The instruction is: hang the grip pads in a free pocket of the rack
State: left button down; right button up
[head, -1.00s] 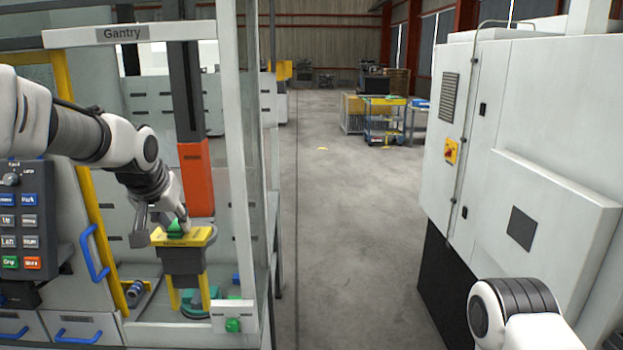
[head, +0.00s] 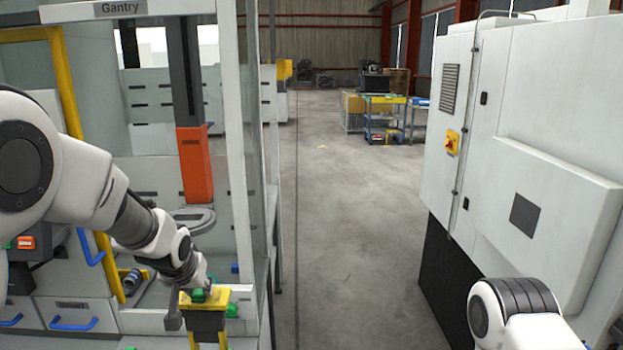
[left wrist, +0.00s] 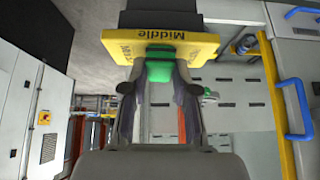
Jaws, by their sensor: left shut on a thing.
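The grip pads (head: 208,325) show in the head view at the lower left as a dark block with yellow legs below a yellow top plate. In the left wrist view the yellow plate (left wrist: 118,45) reads "Middle" and carries a green handle (left wrist: 160,68). My left gripper (head: 197,294) is shut on this handle, with one finger on each side in the left wrist view (left wrist: 159,88). The pads hang upright at the front of the gantry cell. Their lower end is cut off by the head view's edge. My right gripper is out of view. I cannot make out the rack.
The gantry cell (head: 230,130) stands at the left, with an orange column (head: 195,170) and a grey ring (head: 192,217) inside. Drawers with blue handles (head: 75,324) are at its lower left. A white machine cabinet (head: 545,170) stands at the right. The floor (head: 340,220) between is clear.

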pick_arm(q)
jog(key=s+d+f+b, duration=0.1)
jog(key=s+f+b, duration=0.3)
jog(key=f, duration=1)
jog(key=s+d+f+b, duration=0.2)
jog(key=s+f+b, duration=0.3)
jog(key=s+f, duration=0.4)
notch_tip(320, 180, down, 5)
jog(key=shift+s+d+f, duration=0.15)
jog(key=shift+s+d, duration=0.05)
